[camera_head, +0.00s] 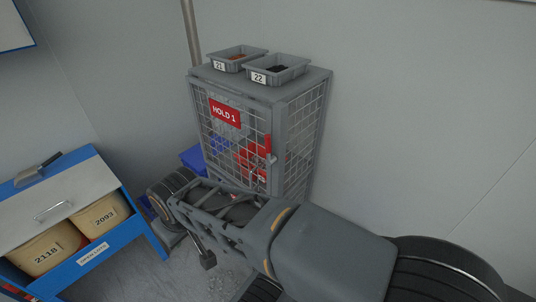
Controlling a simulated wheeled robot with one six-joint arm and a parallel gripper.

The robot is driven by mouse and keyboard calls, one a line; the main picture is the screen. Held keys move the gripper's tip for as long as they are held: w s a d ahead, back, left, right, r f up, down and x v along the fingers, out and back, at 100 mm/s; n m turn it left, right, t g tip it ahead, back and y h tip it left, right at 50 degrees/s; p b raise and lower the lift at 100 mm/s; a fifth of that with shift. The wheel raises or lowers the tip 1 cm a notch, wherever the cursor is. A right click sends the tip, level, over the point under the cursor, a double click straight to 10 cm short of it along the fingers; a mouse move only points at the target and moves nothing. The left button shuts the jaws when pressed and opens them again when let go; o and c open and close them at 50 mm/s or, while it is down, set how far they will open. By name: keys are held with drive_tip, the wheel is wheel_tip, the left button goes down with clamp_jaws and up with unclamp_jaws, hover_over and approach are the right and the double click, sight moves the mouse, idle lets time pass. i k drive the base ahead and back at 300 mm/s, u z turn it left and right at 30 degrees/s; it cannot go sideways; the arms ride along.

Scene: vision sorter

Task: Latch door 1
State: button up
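My arm crosses the foreground and hides the cabinet's lower front. My gripper's fingers cannot be clearly made out, and nothing of my arm visibly touches the handle.
Two grey bins, 21 (229,63) and 22 (278,74), stand on the cabinet. Red and blue items show behind the mesh. A blue-framed bench (150,232) with bins 2118 (42,256) and 2093 (101,217) stands at left. Bare wall is at right.

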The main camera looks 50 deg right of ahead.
sight(270, 159)
drive_tip(key=k, duration=0.85)
drive_tip(key=u, duration=0.95)
drive_tip(key=i, duration=0.7)
drive_tip(key=z, duration=2.6)
drive_tip(key=k, duration=0.5)
drive_tip(key=u, duration=0.95)
drive_tip(key=i, duration=0.65)
drive_tip(key=z, duration=0.35)
